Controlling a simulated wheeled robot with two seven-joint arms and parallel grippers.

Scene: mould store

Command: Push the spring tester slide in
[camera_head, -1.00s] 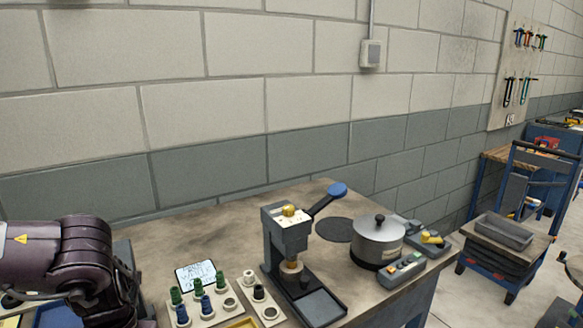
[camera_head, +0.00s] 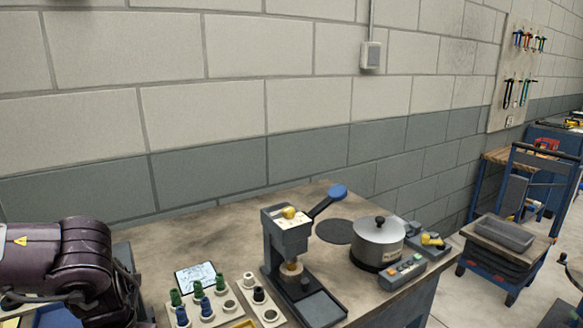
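The spring tester (camera_head: 286,238) is a dark grey press with a yellow knob on top and a lever ending in a blue knob (camera_head: 337,191). It stands on the workbench at the centre of the view. Its slide (camera_head: 320,308) is a dark flat tray that sticks out from the base toward the front right. A small tan, round piece (camera_head: 291,268) sits under the press head. My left arm comes in at the lower left; its gripper is cut off or hidden at the bottom edge. My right gripper is not in view.
Left of the tester are a white rack (camera_head: 206,309) with green and blue pegs, a smaller rack (camera_head: 262,306) and a printed card (camera_head: 198,277). A steel pot (camera_head: 378,240) and a button box (camera_head: 401,271) stand to its right. A cart (camera_head: 503,240) stands beyond the bench.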

